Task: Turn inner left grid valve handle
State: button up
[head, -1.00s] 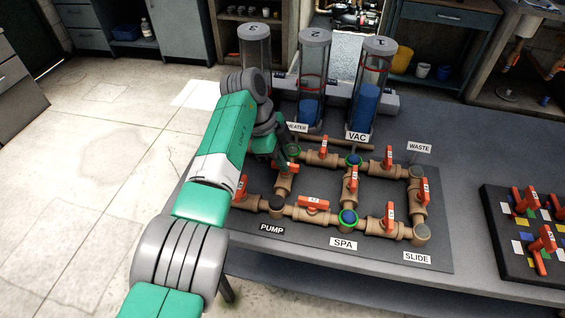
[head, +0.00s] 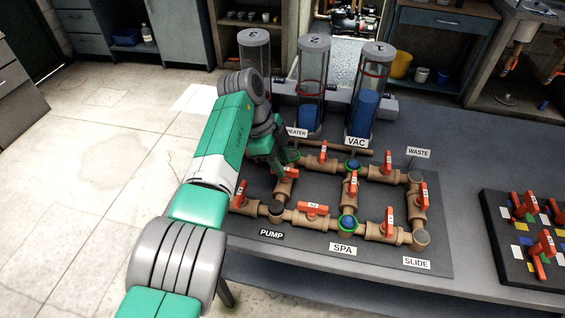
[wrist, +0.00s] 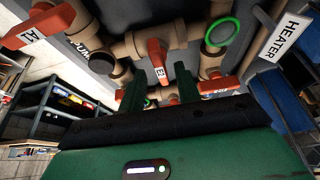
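The left inner valve's red-orange handle (head: 286,172) sits on the pipe between the heater and pump corners in the head view. My gripper (head: 281,161) is over this valve's upper end. In the wrist view my gripper (wrist: 162,76) is open, with two dark green fingers apart. A red handle with a white tag (wrist: 157,60) shows between and just beyond the fingertips. I cannot tell whether the fingers touch it. The heater corner's green ring (wrist: 221,32) is at upper right there; my arm mostly hides that corner in the head view.
Other red handles stand close by, one at the lower left (head: 239,195), one at the lower pipe (head: 313,209) and one at the upper pipe (head: 322,153). Clear cylinders (head: 313,88) stand behind the grid. A block with more handles (head: 525,235) is at right.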

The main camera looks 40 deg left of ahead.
jog(key=p+v, duration=0.1)
jog(key=v, duration=0.5)
jog(key=shift+r, duration=0.3)
jog(key=shift+a, duration=0.15)
jog(key=w+d+r+n+t+y, duration=0.1)
jog(key=w+d+r+t+y, duration=0.2)
jog(key=w+d, duration=0.45)
jog(key=w+d+r+n+t, duration=0.2)
jog(key=w+d+r+t, duration=0.25)
jog(key=w+d, duration=0.3)
jog(key=s+d+r+n+t, duration=0.2)
jog(key=d+r+t, duration=0.3)
jog(key=d+r, duration=0.6)
jog(key=s+d+r+n+t+p, duration=0.1)
jog(key=s+d+r+n+t, duration=0.1)
jog(key=s+d+r+t, duration=0.5)
jog(key=s+d+r+n, duration=0.25)
jog(key=s+r, duration=0.35)
jog(key=s, duration=0.5)
jog(key=s+d+r+n+t+p, duration=0.1)
jog(key=s+d+r+n+t, duration=0.25)
jog(key=s+r, duration=0.4)
notch_tip(320, 180, up, 36)
jog(key=y+p, duration=0.1)
jog(key=p, duration=3.6)
jog(key=shift+a+f+m, duration=0.2)
jog(key=shift+m, duration=0.2)
